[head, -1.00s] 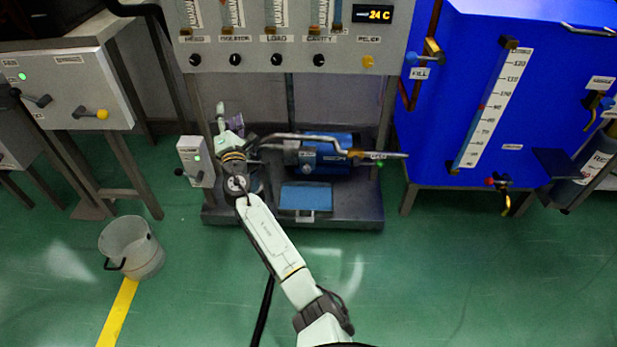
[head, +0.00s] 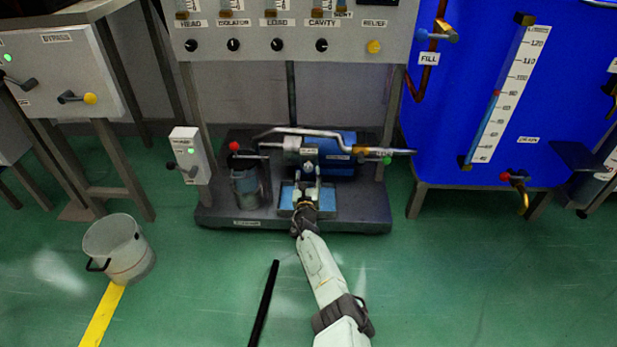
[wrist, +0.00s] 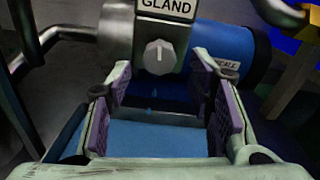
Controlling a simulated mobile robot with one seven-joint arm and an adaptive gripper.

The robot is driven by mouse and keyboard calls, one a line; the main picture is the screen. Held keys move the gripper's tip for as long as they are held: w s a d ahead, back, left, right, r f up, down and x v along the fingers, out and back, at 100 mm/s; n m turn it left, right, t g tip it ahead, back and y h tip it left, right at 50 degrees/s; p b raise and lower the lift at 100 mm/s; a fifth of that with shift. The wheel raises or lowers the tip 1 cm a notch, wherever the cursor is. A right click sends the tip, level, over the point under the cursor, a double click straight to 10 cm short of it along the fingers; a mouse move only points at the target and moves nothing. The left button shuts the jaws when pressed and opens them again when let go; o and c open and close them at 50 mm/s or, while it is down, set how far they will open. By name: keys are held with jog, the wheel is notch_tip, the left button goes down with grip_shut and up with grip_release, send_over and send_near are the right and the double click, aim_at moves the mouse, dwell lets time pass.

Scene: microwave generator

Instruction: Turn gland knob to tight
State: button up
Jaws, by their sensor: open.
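The gland knob (wrist: 158,57) is a small grey dial with a white pointer line standing about upright. It sits on the front of a grey metal housing, right under the GLAND label (wrist: 166,8). In the head view the knob (head: 309,168) is small, just beyond my fingertips. My gripper (wrist: 160,82) is open and empty, with purple-padded fingers left and right of the knob's line. The fingers look short of the knob, with a gap to it. In the head view my gripper (head: 307,187) is low in front of the pump.
The blue pump body (head: 342,170) lies behind, with a bent metal pipe (head: 330,133) above it. A blue tray (head: 322,197) lies below my gripper. A red-knobbed canister (head: 246,185) stands at left. A bucket (head: 119,247) is on the open green floor.

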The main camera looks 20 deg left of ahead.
aim_at(308, 170)
jog(key=b+x, duration=0.2)
jog(key=x, duration=0.1)
jog(key=shift+w+f+b, duration=0.1)
jog(key=shift+f+b, duration=0.05)
jog(key=shift+b, duration=0.15)
jog(key=shift+w+a, duration=0.2)
jog(key=shift+w, duration=0.2)
jog(key=shift+c, duration=0.3)
grip_shut()
